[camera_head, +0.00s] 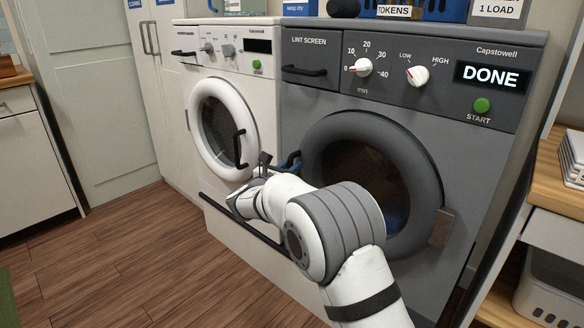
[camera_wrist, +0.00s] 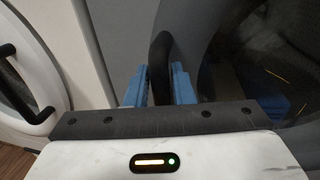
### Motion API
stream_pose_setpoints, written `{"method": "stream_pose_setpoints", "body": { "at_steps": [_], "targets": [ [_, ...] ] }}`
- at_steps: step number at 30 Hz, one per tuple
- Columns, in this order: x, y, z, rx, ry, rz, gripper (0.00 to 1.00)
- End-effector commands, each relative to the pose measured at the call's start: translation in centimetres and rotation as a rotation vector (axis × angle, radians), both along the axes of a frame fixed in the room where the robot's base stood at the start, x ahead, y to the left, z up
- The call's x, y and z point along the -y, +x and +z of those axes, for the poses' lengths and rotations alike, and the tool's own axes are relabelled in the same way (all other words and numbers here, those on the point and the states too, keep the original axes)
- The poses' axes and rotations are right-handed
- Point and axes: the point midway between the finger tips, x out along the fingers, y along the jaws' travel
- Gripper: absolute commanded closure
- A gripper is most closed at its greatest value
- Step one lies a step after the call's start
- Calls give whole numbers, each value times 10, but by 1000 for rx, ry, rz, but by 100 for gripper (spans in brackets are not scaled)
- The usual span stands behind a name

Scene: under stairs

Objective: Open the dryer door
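The dryer (camera_head: 455,150) is the dark grey machine on the right, with "DONE" on its display. Its round dryer door (camera_head: 408,160) has a thick grey ring and dark glass, and looks closed. My gripper (camera_head: 284,162) is at the left edge of this door. In the wrist view, the black door handle (camera_wrist: 160,55) stands upright between the two blue fingers of my gripper (camera_wrist: 160,85). The fingers sit close on both sides of the handle, with no clear gap. My arm hides the lower left of the door and most of the handle in the head view.
A white washer (camera_head: 225,64) with a round door and black handle stands to the left, close to my gripper. A wooden shelf unit (camera_head: 560,195) with a basket stands at the right. Wood floor (camera_head: 130,250) is clear in front and to the left.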

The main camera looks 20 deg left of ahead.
Motion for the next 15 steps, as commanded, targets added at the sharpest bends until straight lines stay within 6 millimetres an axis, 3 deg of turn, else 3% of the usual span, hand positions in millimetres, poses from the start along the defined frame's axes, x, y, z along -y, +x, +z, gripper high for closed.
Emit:
{"method": "stream_pose_setpoints", "body": {
  "at_steps": [7, 15],
  "targets": [
    [1, 0, 0, 0, 0, -1, 99],
    [1, 0, 0, 0, 1, -1, 100]
  ]
}}
